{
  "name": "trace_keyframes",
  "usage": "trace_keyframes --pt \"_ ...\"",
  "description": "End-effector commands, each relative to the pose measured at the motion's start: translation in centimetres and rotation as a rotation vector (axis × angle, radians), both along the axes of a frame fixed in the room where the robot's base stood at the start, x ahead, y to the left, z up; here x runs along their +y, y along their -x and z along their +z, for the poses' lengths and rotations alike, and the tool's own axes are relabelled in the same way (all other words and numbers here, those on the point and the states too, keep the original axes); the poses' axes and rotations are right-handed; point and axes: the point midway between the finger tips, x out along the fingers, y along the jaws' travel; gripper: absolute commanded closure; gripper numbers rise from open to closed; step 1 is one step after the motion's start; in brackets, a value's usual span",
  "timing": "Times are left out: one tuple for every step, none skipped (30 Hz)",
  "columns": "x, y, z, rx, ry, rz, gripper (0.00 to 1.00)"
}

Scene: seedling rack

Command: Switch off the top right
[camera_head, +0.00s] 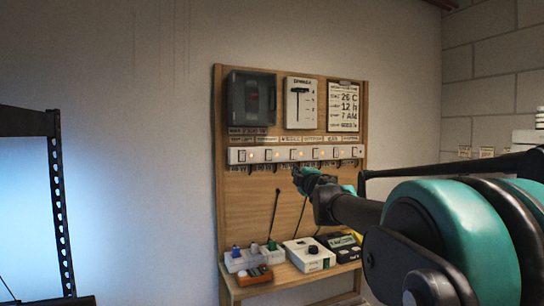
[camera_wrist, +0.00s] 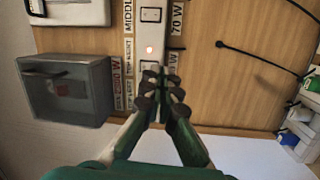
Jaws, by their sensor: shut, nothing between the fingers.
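A white switch strip (camera_head: 290,155) runs across the wooden board, with several rocker switches and small orange lights. In the wrist view the strip (camera_wrist: 151,33) runs up and down, with one red light (camera_wrist: 149,50) lit. Beside it is a label (camera_wrist: 130,55) that seems to read TOP RIGHT, with a MIDDLE label (camera_wrist: 128,15) above. My gripper (camera_wrist: 163,75) is shut and empty, its fingertips over the strip just below the red light, hiding part of it. In the head view my gripper (camera_head: 298,172) shows at the strip's lower edge; contact cannot be told.
A grey box (camera_head: 251,98), a white thermostat-like panel (camera_head: 300,103) and a notice (camera_head: 343,106) hang above the strip. A shelf below holds a white box (camera_head: 309,254), a dark meter (camera_head: 341,244) and small bottles. Thin dark cables hang on the board. A lit rack (camera_head: 57,190) stands left.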

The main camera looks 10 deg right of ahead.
Motion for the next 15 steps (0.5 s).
trace_keyframes --pt "0.7 -0.2 1.1 -0.014 0.046 0.037 1.00" --pt "1.2 -0.3 1.7 -0.021 0.072 0.058 1.00" --pt "1.7 -0.4 2.2 -0.027 0.100 0.083 1.00" --pt "2.0 -0.4 2.6 -0.032 0.118 0.099 1.00" --pt "2.3 -0.5 2.8 -0.035 0.133 0.110 1.00" --pt "2.6 -0.5 3.1 -0.040 0.149 0.125 1.00" --pt "2.8 -0.5 3.2 -0.041 0.157 0.132 1.00" --pt "2.9 -0.5 3.3 -0.042 0.164 0.137 1.00" --pt "3.0 -0.4 3.4 -0.043 0.169 0.144 1.00" --pt "3.1 -0.4 3.4 -0.044 0.172 0.145 1.00" --pt "3.1 -0.4 3.4 -0.044 0.173 0.146 1.00" --pt "3.1 -0.4 3.4 -0.044 0.173 0.146 1.00" --pt "3.1 -0.4 3.4 -0.044 0.173 0.146 1.00" --pt "3.1 -0.4 3.4 -0.044 0.172 0.145 1.00" --pt "3.1 -0.4 3.4 -0.044 0.171 0.146 1.00"
